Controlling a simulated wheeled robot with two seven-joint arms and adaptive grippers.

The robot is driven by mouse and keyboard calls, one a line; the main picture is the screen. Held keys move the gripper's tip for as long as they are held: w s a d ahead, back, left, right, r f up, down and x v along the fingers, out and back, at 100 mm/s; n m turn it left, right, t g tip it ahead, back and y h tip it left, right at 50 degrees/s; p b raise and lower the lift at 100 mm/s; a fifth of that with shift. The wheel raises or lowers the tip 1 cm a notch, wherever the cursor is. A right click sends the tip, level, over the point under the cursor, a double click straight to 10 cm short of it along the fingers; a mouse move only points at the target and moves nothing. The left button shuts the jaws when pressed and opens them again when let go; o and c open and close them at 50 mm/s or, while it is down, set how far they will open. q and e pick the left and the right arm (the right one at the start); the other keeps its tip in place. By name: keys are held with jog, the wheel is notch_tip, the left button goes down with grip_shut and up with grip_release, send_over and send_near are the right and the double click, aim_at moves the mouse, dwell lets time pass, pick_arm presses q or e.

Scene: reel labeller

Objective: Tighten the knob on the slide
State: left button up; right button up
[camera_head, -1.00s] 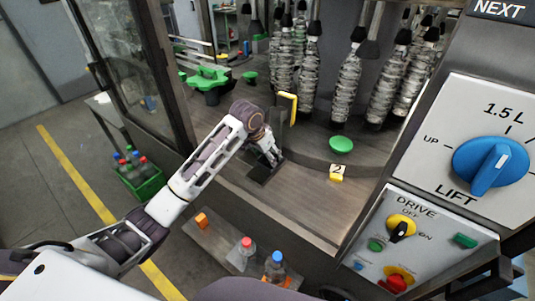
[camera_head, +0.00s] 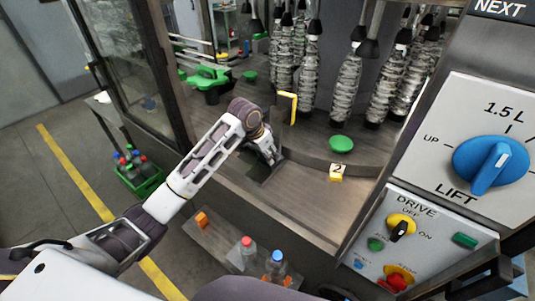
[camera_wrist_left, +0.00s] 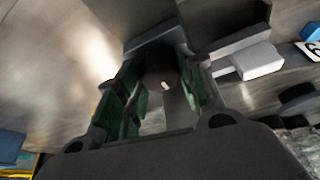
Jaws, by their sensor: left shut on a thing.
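My left gripper (camera_head: 269,157) reaches down to the dark slide (camera_head: 262,172) on the machine's deck, beside the yellow bracket. In the left wrist view its green-padded fingers (camera_wrist_left: 162,92) are shut around a dark round knob (camera_wrist_left: 160,72) with a small white mark. In the head view the fingers and wrist hide the knob. The slide's details are too dark to make out. My right gripper is in neither view.
The yellow bracket (camera_head: 293,106) stands close by the gripper. A number 2 tag (camera_head: 337,170) sits right. The control panel (camera_head: 425,240) is at right; the front deck is clear.

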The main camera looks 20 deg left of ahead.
pick_arm(q)
jog(key=shift+m, duration=0.3)
jog(key=shift+r, duration=0.1)
jog(key=o, duration=1)
jog(key=shift+v, duration=5.95)
jog(key=shift+w+a, duration=0.1)
jog(key=shift+a, duration=0.1)
